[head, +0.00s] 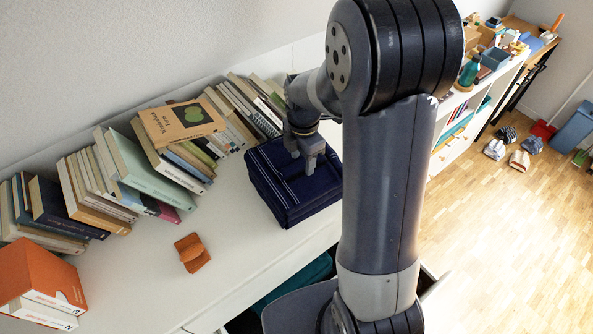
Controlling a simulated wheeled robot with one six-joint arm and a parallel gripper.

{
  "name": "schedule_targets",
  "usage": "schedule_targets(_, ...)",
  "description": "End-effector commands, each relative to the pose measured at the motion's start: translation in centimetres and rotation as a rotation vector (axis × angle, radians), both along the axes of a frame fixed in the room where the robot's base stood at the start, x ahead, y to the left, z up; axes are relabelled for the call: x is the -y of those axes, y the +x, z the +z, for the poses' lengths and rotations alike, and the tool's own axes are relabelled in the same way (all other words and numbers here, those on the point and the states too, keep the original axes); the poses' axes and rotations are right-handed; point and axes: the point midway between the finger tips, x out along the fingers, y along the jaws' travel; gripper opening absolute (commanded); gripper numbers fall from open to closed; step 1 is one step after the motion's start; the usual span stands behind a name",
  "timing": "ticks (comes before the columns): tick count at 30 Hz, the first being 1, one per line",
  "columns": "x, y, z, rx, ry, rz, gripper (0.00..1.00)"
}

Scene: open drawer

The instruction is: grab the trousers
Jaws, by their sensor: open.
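The trousers (270,189) look like a dark navy folded stack of cloth with light stitching lines. They lie on the white dresser top, near its front edge. My gripper (304,158) is over the upper right part of the stack, pointing down, with its fingers apart. The fingertips are at or just above the top of the cloth; I cannot tell whether they touch it. My arm hides the right side of the stack's surroundings.
Rows of leaning books (148,168) stand along the wall behind. An orange object (192,253) lies on the dresser top (150,280), left of the stack. An orange box file (42,275) is at far left. An open drawer with teal cloth (292,283) is below the front edge.

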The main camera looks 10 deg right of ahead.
Motion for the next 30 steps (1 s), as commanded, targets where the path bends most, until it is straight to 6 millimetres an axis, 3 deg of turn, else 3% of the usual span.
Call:
schedule_targets(6,0.01,0.03,-0.08,0.001,0.000,0.000,0.49)
schedule_targets(24,0.02,0.04,-0.05,0.001,0.000,0.000,0.00)
schedule_targets(30,0.02,0.04,-0.04,0.001,0.000,0.000,0.00)
